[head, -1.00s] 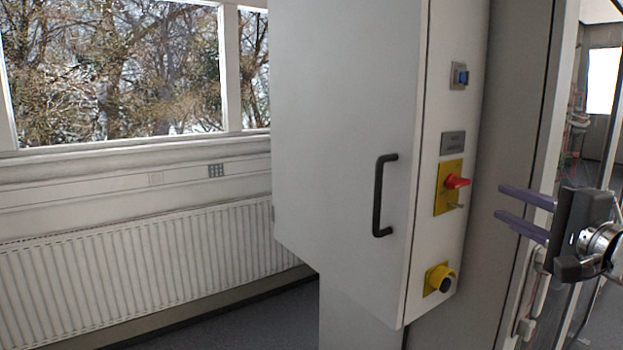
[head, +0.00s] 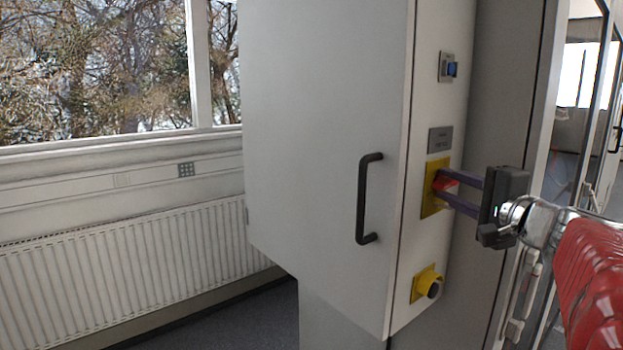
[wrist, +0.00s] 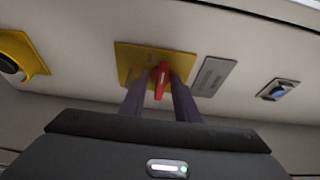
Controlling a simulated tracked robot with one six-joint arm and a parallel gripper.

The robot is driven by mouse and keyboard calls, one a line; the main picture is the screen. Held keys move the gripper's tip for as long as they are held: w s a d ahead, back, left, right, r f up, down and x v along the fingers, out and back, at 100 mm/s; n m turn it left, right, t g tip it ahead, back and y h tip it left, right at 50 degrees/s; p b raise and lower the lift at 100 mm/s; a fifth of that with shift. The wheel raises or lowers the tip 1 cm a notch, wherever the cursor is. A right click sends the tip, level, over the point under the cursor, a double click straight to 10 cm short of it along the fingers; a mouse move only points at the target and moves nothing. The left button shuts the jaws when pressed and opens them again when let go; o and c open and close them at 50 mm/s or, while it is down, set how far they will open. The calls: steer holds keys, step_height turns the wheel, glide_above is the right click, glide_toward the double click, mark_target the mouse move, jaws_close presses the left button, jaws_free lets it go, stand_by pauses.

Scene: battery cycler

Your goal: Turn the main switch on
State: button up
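The main switch is a red rotary handle (wrist: 161,80) on a yellow plate (wrist: 127,57), on the cabinet's narrow side panel. In the head view the red handle (head: 446,182) is partly hidden by my gripper's fingers, in front of the yellow plate (head: 432,207). My gripper (head: 445,186) has its two purple fingers reaching to the switch from the right. In the wrist view the fingers (wrist: 160,85) stand apart, one on each side of the red handle. A gap seems to show beside the handle; contact cannot be made out.
A blue switch (head: 450,68) and a grey label plate (head: 440,140) are above the main switch. A yellow-based knob (head: 427,284) is below it. A black door handle (head: 368,198) sticks out on the cabinet front (head: 310,130). A radiator (head: 130,255) stands at the left.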

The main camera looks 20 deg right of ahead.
steer(key=shift+s+d, duration=0.1)
steer(key=shift+c, duration=0.2)
jaws_close()
steer(key=shift+m, duration=0.5)
steer(key=m+g, duration=0.1)
steer(key=m, duration=0.1)
steer(key=m+g, duration=0.1)
steer(key=m, duration=0.1)
steer(key=shift+d+m+g+y, duration=0.1)
steer(key=shift+m+g+y, duration=0.2)
steer(key=shift+y, duration=0.1)
steer(key=m+y, duration=0.1)
steer(key=m, duration=0.1)
steer(key=m+g+y, duration=0.1)
steer(key=m, duration=0.1)
steer(key=shift+d+r+g, duration=0.1)
steer(key=shift+d+g, duration=0.1)
steer(key=shift+g, duration=0.1)
steer(key=m+g+y, duration=0.1)
steer(key=m+y, duration=0.1)
steer(key=m, duration=0.2)
steer(key=shift+d, duration=0.15)
steer(key=shift+y, duration=0.3)
steer(key=shift+o, duration=0.2)
jaws_free()
steer(key=shift+r, duration=0.2)
